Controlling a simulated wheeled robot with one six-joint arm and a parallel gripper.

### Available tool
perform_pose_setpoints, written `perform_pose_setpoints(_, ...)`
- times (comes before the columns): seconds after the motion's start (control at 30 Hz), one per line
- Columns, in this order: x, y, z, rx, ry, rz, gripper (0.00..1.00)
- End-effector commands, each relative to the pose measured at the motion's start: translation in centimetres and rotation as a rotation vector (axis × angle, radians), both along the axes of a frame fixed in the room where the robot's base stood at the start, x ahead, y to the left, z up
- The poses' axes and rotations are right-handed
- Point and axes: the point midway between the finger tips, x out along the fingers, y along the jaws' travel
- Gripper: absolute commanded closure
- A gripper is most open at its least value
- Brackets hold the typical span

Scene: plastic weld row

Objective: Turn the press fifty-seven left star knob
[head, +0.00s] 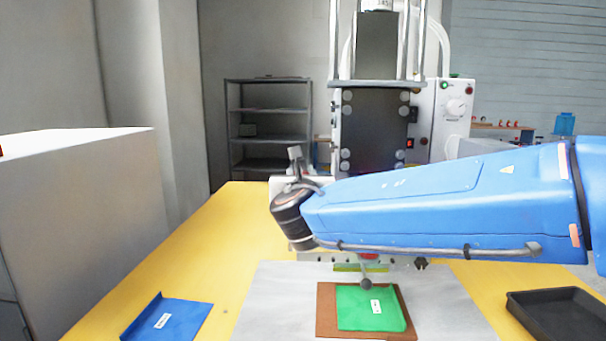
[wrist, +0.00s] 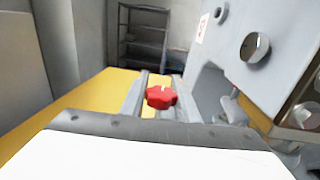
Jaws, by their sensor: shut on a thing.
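The red star knob (wrist: 160,97) shows in the middle of the wrist view, on the left side of the pale press body (wrist: 225,85). My gripper (wrist: 157,88) has its two light fingers on either side of the knob and is shut on it. In the head view the press (head: 375,120) stands behind my blue arm. My arm and dark wrist joint cover that side of the press, so neither the left knob nor my fingertips can be made out there. How far the knob is turned cannot be told.
A green piece (head: 370,309) lies on a brown board in front of the press. A blue tray (head: 168,320) is at front left, a black tray (head: 560,316) at front right. Grey shelves (head: 268,125) stand behind.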

Motion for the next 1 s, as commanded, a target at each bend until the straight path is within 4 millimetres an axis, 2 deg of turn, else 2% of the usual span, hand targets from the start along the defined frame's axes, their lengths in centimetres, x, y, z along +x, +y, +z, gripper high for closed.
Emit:
perform_pose_setpoints(0.23,-0.04,0.26,0.13,0.001,-0.001,0.097,0.94)
perform_pose_setpoints(0.57,-0.10,0.39,0.06,0.000,0.001,0.108,0.94)
perform_pose_setpoints(0.6,-0.10,0.39,0.06,0.000,0.001,0.108,0.67)
perform_pose_setpoints(0.67,-0.10,0.39,0.05,0.000,0.001,0.108,0.54)
perform_pose_setpoints(1.0,-0.27,0.37,0.02,0.000,0.001,0.108,0.54)
